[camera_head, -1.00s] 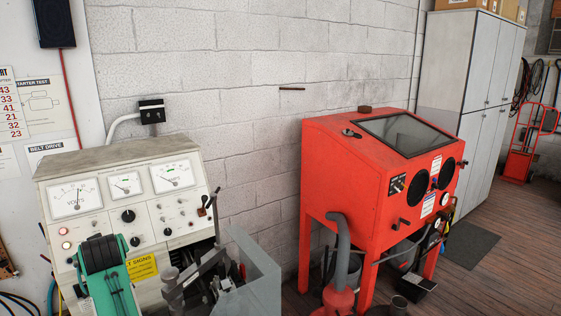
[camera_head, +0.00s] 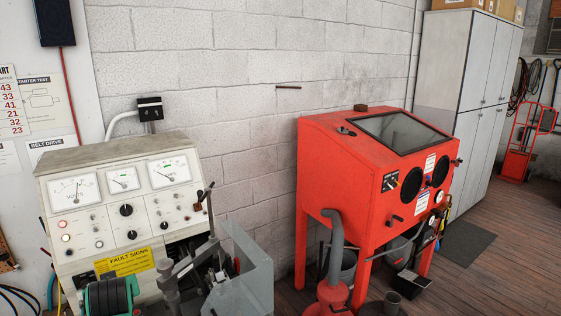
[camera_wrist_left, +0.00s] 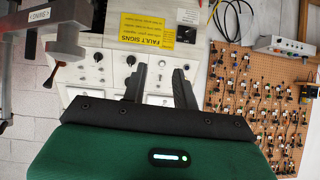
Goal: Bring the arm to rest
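My left gripper (camera_wrist_left: 160,88) shows in the left wrist view. Its two black fingers stand apart with nothing between them, in front of the pale test bench panel. Part of my left arm, green and black, shows low at the left in the head view; its gripper cannot be made out there. My right arm and gripper are in neither view.
The test bench (camera_head: 125,212) with gauges stands at the left, a grey metal guard (camera_head: 246,280) at its right. A red blasting cabinet (camera_head: 340,180) and a grey locker (camera_head: 470,90) stand further right. A pegboard (camera_wrist_left: 228,105) of small parts shows in the wrist view.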

